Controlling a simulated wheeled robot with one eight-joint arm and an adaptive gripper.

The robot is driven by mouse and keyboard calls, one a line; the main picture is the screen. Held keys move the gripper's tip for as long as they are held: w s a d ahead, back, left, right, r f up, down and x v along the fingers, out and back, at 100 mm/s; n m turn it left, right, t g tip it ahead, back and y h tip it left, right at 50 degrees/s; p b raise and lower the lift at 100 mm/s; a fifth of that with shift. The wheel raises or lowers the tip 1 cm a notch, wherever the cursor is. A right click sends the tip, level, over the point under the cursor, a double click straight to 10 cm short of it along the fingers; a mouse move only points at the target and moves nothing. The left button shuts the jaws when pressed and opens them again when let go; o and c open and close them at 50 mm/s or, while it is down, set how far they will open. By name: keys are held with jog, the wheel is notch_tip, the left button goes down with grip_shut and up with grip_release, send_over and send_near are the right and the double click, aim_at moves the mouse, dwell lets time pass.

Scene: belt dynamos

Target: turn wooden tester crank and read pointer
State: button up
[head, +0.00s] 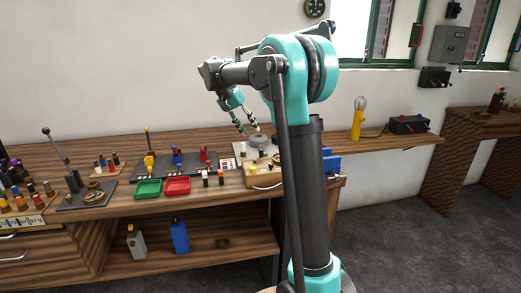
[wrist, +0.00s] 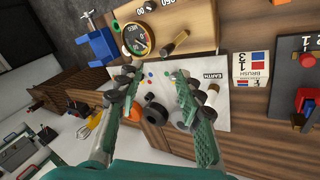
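My gripper (head: 248,129) is open and empty above the right part of the bench. In the wrist view, its fingers (wrist: 153,78) are spread above a white plate (wrist: 215,120) marked EARTH, with a dark round knob (wrist: 155,112) behind them. A light wooden tester (wrist: 196,18) lies beyond the fingertips. It bears a round dial (wrist: 136,39) and a brown wooden crank handle (wrist: 175,44). The fingers appear apart from the crank. The pointer's reading is too small to tell. In the head view, the tester (head: 262,180) is partly hidden by my arm.
Green (head: 148,189) and red (head: 177,185) trays sit at the bench front. A dark board with levers (head: 175,163) stands left of the gripper. A blue vise (wrist: 97,47) is at the bench edge.

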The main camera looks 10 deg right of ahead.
jog(key=d+r+n+y, duration=0.3)
jog(key=r+n, duration=0.1)
jog(key=n, duration=0.6)
jog(key=d+r+n+y, duration=0.2)
jog(key=r+n+y, duration=0.15)
jog(key=n, duration=0.75)
jog(key=shift+h, duration=0.35)
notch_tip(320, 180, down, 17)
jog(key=shift+s+f, duration=0.1)
grip_shut()
